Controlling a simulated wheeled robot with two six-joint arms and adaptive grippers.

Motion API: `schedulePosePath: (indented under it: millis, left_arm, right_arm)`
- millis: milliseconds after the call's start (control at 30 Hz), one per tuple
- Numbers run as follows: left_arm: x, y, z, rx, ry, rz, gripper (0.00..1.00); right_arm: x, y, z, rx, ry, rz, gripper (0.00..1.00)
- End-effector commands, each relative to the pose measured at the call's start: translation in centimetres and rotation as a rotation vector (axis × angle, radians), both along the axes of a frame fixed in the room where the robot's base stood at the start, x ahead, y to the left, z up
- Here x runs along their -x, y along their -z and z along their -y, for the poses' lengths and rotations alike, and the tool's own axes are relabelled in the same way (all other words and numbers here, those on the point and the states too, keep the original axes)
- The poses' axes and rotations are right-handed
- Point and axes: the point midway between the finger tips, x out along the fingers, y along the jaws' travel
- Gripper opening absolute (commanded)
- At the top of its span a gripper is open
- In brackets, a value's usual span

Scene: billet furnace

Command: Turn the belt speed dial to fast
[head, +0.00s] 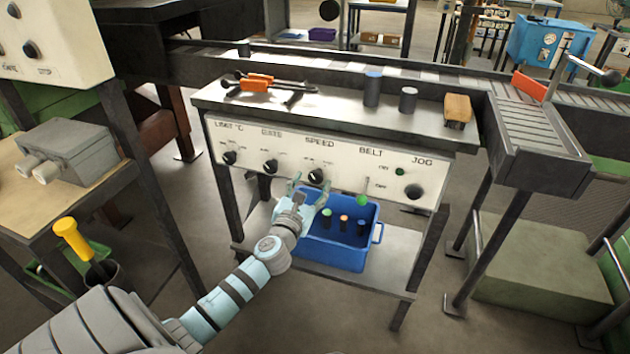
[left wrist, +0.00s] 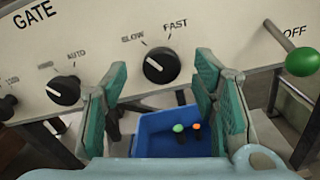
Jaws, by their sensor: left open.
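The belt speed dial (head: 316,177) is a round black knob under the SPEED label on the white panel (head: 290,150). In the left wrist view the dial (left wrist: 161,65) sits between the SLOW and FAST marks, and its white line points up and left, toward SLOW. My left gripper (head: 309,189) is open just in front of and below the dial. In the left wrist view its green-padded fingers (left wrist: 160,88) stand on either side, below the dial, apart from it and empty. My right gripper is not in view.
The gate dial (left wrist: 63,90) is left of the speed dial, and a green-knobbed belt lever (head: 362,199) is to the right. A blue crate (head: 335,250) with several round-topped pieces stands on the shelf below. Orange-handled tongs (head: 260,82) lie on top.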

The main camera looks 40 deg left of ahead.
Motion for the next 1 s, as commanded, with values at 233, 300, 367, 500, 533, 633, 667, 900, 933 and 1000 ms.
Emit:
schedulePosePath:
  millis: [233, 300, 367, 500, 533, 633, 667, 900, 933, 1000]
  left_arm:
    - [-3.3, 0.1, -1.1, 0.0, 0.001, 0.0, 0.54]
    - [-3.6, 0.1, -1.2, 0.0, 0.001, 0.0, 0.54]
    - [-3.6, 0.0, -1.2, -0.001, 0.001, -0.001, 0.54]
    - [-3.6, 0.0, -1.2, -0.001, 0.001, -0.001, 0.54]
    - [-3.6, 0.0, -1.2, -0.001, 0.001, -0.001, 0.51]
    - [-3.6, 0.0, -1.2, -0.001, 0.001, -0.001, 0.35]
    - [-3.6, 0.0, -1.2, -0.001, 0.001, -0.001, 0.3]
    - [-3.6, 0.1, -1.2, -0.002, 0.001, -0.001, 0.05]
    - [-3.6, 0.1, -1.2, -0.003, 0.001, -0.001, 0.05]
    - [-3.6, 0.0, -1.2, -0.008, 0.002, -0.004, 0.05]
  right_arm:
    - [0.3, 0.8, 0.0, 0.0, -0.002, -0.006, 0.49]
    - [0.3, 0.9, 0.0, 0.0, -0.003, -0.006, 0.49]
    - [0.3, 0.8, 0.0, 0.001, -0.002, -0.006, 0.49]
    - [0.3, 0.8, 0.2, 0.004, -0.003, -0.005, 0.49]
    - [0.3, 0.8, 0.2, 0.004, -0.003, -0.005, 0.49]
    - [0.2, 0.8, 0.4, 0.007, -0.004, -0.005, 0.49]
    - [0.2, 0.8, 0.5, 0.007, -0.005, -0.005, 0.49]
    - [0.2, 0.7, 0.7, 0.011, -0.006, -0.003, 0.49]
    - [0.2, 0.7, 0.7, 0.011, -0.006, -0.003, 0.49]
    - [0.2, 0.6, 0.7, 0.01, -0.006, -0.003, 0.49]
